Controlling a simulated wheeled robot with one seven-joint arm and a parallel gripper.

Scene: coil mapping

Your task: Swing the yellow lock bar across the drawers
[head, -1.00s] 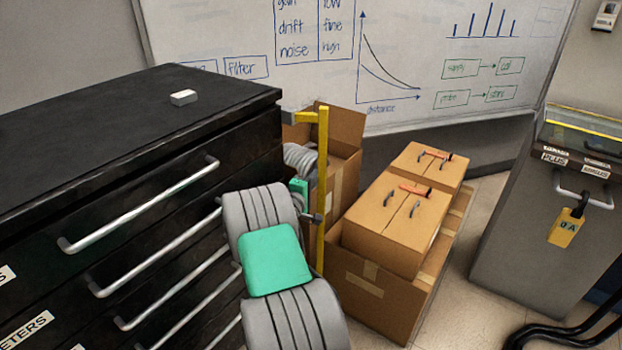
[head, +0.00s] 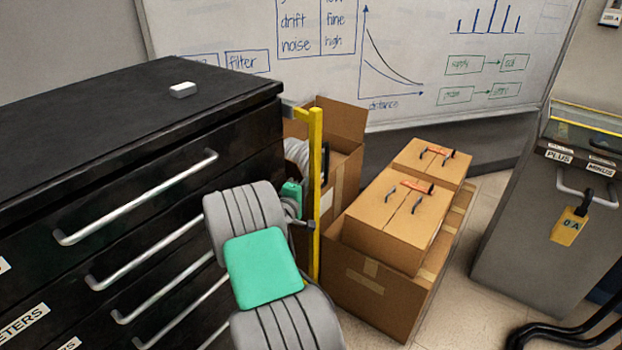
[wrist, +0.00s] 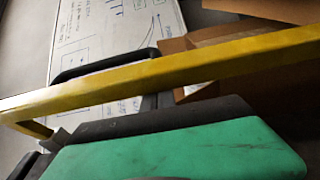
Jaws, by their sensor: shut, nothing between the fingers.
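The yellow lock bar (head: 315,190) stands upright just off the right front edge of the black drawer cabinet (head: 240,135), held by a bracket near the top. It is not across the drawer fronts. In the wrist view the bar (wrist: 190,68) runs slantwise across the whole picture, close to the camera. My gripper (head: 308,226) is beside the bar at about mid-height, partly hidden behind my grey and green arm. It is shut with nothing held. It looks close to or against the bar; contact is not clear.
Silver drawer handles (head: 140,200) stick out from the cabinet front. An open cardboard box (head: 343,150) stands behind the bar, and stacked boxes (head: 385,235) stand to the right. A grey unit (head: 540,230) is farther right.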

